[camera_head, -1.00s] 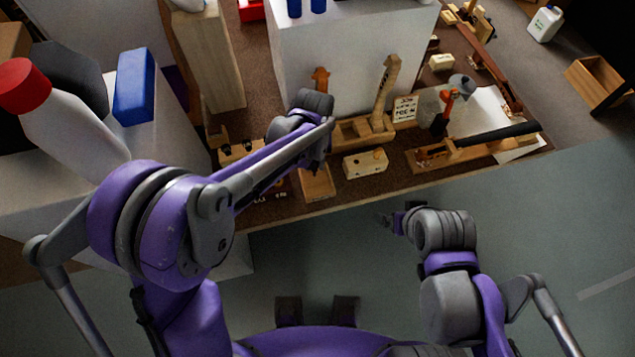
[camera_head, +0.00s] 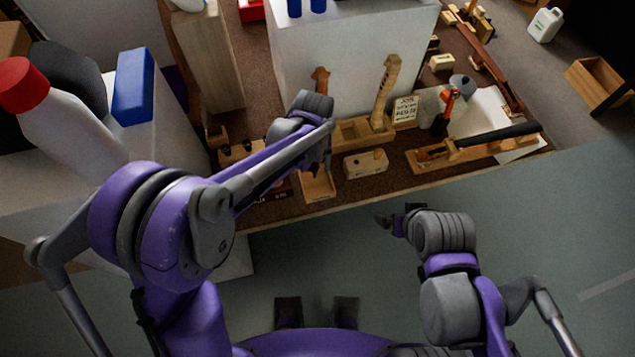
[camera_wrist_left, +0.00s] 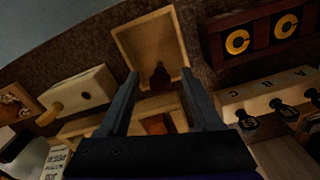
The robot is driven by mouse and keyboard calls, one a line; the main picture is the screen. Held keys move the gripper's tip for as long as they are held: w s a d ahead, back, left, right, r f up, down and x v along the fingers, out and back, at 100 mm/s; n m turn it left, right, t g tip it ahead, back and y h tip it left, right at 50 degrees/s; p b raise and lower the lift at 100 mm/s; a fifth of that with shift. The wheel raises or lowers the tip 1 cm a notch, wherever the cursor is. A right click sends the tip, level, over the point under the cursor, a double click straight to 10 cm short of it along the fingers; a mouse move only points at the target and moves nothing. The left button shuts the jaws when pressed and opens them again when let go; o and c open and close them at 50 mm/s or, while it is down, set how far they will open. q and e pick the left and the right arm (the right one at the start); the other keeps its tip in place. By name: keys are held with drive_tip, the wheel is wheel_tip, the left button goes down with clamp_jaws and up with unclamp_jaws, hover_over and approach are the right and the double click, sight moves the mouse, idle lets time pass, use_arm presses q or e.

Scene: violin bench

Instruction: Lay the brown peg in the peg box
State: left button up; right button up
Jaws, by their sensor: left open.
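The peg box (camera_head: 318,187) is a small open wooden box at the bench's front edge, below my left gripper in the head view. In the left wrist view, the box (camera_wrist_left: 126,36) shows its open inside. The brown peg (camera_wrist_left: 159,77) is a dark rounded shape between my left fingertips, at the near side of the box. I cannot tell whether it touches the floor or wall. My left gripper (camera_wrist_left: 162,78) is open around the peg; in the head view my wrist hides it. My right gripper (camera_head: 397,215) hangs off the bench front; its jaw opening is unclear.
A light wooden block with holes (camera_head: 366,164) stands right of the box, and a tray (camera_head: 350,134) with an upright neck stands behind.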

use_arm(q)
wheel_tip(320, 180, up, 11)
drive_tip(key=shift+p, duration=0.3)
drive_tip(key=shift+f, duration=0.1)
drive_tip(key=s+a+t, duration=0.5)
drive_tip(key=s+a, duration=1.2)
drive_tip(key=s, duration=0.1)
drive_tip(key=shift+f+p, duration=0.15)
drive_tip(key=shift+p, duration=0.15)
